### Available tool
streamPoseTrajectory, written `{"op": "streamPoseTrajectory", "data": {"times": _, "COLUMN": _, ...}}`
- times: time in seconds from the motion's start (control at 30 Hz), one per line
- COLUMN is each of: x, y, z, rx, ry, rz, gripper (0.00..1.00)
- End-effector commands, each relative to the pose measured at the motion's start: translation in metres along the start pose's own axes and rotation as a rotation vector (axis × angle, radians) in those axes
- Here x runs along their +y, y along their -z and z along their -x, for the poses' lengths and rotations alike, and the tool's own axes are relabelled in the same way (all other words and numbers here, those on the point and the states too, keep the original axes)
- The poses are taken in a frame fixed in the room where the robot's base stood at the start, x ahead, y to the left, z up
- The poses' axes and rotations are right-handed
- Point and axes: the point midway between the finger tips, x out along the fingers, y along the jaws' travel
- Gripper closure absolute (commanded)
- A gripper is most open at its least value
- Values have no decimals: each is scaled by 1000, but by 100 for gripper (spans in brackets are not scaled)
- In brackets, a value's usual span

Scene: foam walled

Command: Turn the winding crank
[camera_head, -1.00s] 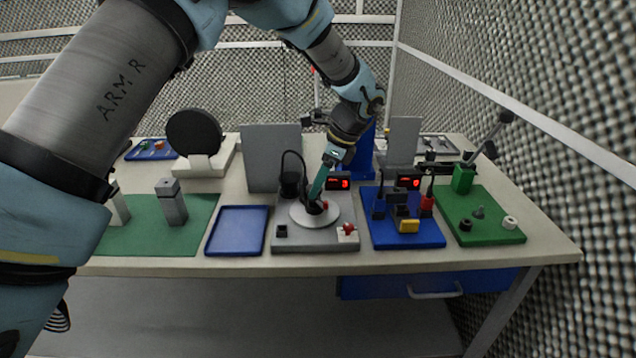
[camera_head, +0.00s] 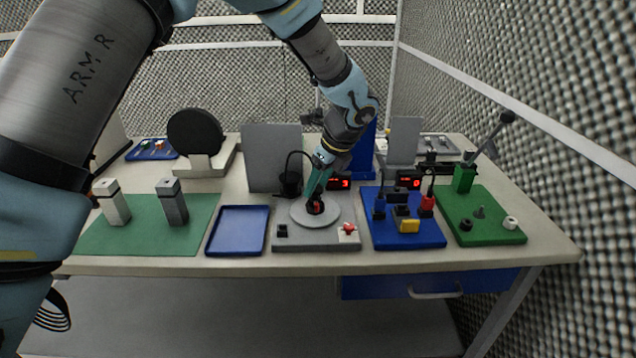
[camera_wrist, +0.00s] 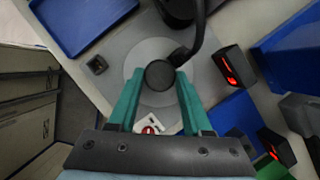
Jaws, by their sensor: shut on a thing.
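The winding crank's round black knob (camera_wrist: 159,74) is between my two teal fingers in the wrist view. It sits over a pale round disc (camera_head: 299,216) on a grey base plate (camera_head: 292,243); the disc also shows in the wrist view (camera_wrist: 150,47). My gripper (camera_head: 316,206) points down onto the disc in the head view, shut on the knob. The fingers hide most of the knob in the head view. I cannot tell how the knob joins the disc beneath.
A black cylinder with a curved black cable (camera_head: 290,184) stands close behind the disc. A red button (camera_head: 348,229) and a black block (camera_head: 282,231) sit at the plate's front. A blue tray (camera_head: 238,230) lies left, a blue board (camera_head: 430,236) right. Red displays (camera_head: 339,183) stand behind.

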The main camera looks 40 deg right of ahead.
Motion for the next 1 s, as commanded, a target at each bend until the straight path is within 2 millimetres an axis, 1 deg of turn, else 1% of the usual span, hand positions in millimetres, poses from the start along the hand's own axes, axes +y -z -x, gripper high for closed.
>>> {"op": "streamPoseTrajectory", "data": {"times": 0.7, "x": 3, "y": -1, "z": 0, "rx": 0, "ry": 136, "rz": -329, "gripper": 100}}
{"op": "streamPoseTrajectory", "data": {"times": 1.0, "x": 4, "y": -1, "z": 0, "rx": 1, "ry": 182, "rz": -438, "gripper": 100}}
